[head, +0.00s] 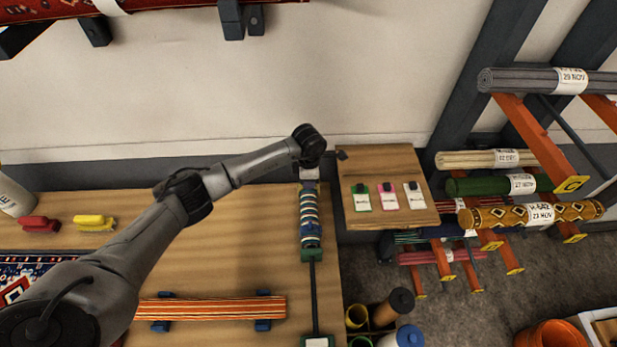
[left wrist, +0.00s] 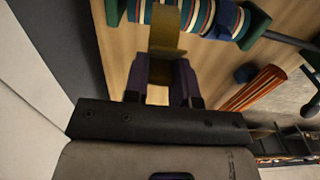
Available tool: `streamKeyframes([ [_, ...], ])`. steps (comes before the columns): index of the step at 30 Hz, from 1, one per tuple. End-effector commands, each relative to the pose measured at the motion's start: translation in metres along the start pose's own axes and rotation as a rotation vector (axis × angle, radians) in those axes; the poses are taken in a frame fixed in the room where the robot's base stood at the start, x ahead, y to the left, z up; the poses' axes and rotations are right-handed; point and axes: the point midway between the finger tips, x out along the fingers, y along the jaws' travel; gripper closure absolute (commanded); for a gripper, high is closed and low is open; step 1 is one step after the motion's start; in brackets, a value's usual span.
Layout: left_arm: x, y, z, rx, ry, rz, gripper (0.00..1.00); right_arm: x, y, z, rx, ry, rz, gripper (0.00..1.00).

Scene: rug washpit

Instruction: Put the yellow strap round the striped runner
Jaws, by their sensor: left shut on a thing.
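A roll banded in blue, white and orange (head: 310,218), which looks like the striped runner, lies near the table's right edge. Its near end meets a green block with a thin dark rod. In the left wrist view the same roll (left wrist: 203,14) is at the top. My left gripper (head: 310,162) is at the roll's far end. In the left wrist view, its fingers (left wrist: 162,80) are shut on a flat olive-yellow piece (left wrist: 167,42), apparently the yellow strap, which overlaps the roll's edge. I cannot tell whether the strap goes round the roll. My right gripper is not in view.
An orange lengthwise-striped roll (head: 212,308) rests on blue cradles on the table. Red (head: 40,224) and yellow (head: 95,222) brushes lie at left. A wooden board (head: 385,160) with tags adjoins at right, beside a rack of labelled rolls (head: 530,213).

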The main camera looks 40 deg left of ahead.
Motion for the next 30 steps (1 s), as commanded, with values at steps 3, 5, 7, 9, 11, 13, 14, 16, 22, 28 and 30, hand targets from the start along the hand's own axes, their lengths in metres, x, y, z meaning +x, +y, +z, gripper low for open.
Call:
streamKeyframes([
  [3,0.013,-0.001,0.0,0.0,-0.001,-0.002,1.0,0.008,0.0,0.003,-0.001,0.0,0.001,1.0],
  [5,0.017,-0.001,0.0,0.0,-0.001,-0.002,1.0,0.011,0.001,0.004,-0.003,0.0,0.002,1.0],
  [7,0.023,-0.001,0.0,0.0,-0.001,-0.002,1.0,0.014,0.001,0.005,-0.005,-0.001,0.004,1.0],
  [9,0.028,-0.001,0.0,0.0,0.0,-0.001,1.0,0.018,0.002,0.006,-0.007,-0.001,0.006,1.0],
  [11,0.033,0.0,0.0,0.001,0.0,-0.001,1.0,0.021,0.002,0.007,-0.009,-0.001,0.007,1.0],
  [13,0.038,0.0,0.0,0.0,-0.001,-0.001,1.0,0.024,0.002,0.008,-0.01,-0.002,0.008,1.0],
  [14,0.04,0.0,0.0,0.0,-0.001,-0.001,1.0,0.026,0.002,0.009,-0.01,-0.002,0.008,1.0],
  [16,0.046,0.0,0.0,0.001,-0.001,0.0,1.0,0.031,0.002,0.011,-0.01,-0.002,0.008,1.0],
  [22,0.061,0.0,0.0,0.0,-0.001,0.0,1.0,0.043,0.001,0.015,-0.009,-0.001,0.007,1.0],
  [28,0.076,0.0,0.0,0.0,0.0,-0.001,1.0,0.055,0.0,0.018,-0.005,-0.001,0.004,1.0],
  [30,0.082,0.0,0.0,0.0,-0.001,0.0,1.0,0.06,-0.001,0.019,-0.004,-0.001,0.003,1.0],
])
